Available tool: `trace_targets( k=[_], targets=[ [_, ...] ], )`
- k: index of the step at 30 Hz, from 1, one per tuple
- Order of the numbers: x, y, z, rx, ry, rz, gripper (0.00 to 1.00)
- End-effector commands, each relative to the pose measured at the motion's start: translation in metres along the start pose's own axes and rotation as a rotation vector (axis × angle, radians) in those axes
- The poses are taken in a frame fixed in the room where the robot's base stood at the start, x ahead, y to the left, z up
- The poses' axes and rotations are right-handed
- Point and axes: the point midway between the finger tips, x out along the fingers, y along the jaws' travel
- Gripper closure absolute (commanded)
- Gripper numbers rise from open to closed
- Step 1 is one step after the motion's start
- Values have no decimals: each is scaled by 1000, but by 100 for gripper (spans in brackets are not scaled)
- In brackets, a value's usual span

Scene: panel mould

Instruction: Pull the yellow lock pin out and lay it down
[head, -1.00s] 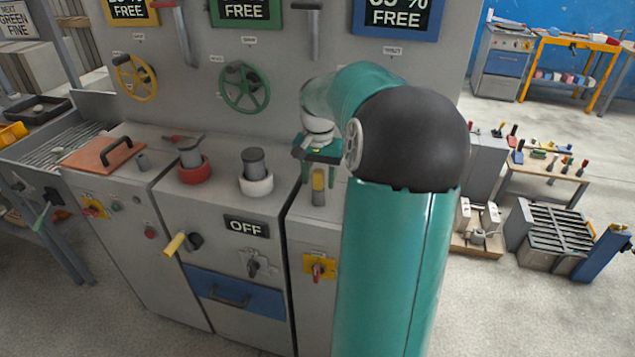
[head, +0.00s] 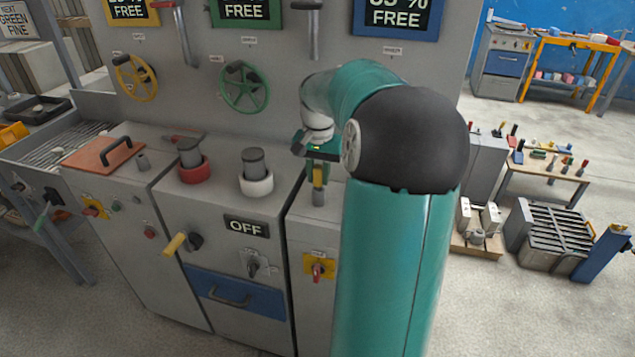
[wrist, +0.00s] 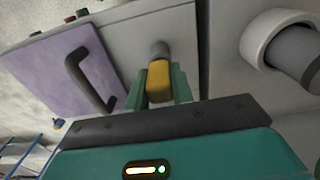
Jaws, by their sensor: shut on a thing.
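The yellow lock pin (head: 318,176) stands upright above a grey socket (head: 318,196) on top of the right-hand cabinet. My gripper (head: 319,167) is shut on the yellow pin from above. In the wrist view the yellow pin (wrist: 159,82) sits between the two green fingers of my gripper (wrist: 160,88). The grey socket (wrist: 159,50) shows just beyond the pin. I cannot tell how much of the pin is inside the socket. My arm hides part of the cabinet top.
A post with a white collar (head: 257,186) and one with a red collar (head: 194,172) stand to the left. A green handwheel (head: 244,88) and grey levers are on the panel behind. A purple panel with a dark handle (wrist: 70,75) shows in the wrist view.

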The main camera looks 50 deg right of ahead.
Motion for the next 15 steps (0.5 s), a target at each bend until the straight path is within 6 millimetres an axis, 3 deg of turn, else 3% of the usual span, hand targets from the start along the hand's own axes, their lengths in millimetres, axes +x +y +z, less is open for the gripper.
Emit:
trace_targets(
  k=[15],
  targets=[
    [-24, 0, 0, -1, 2, 0, 100]
  ],
)
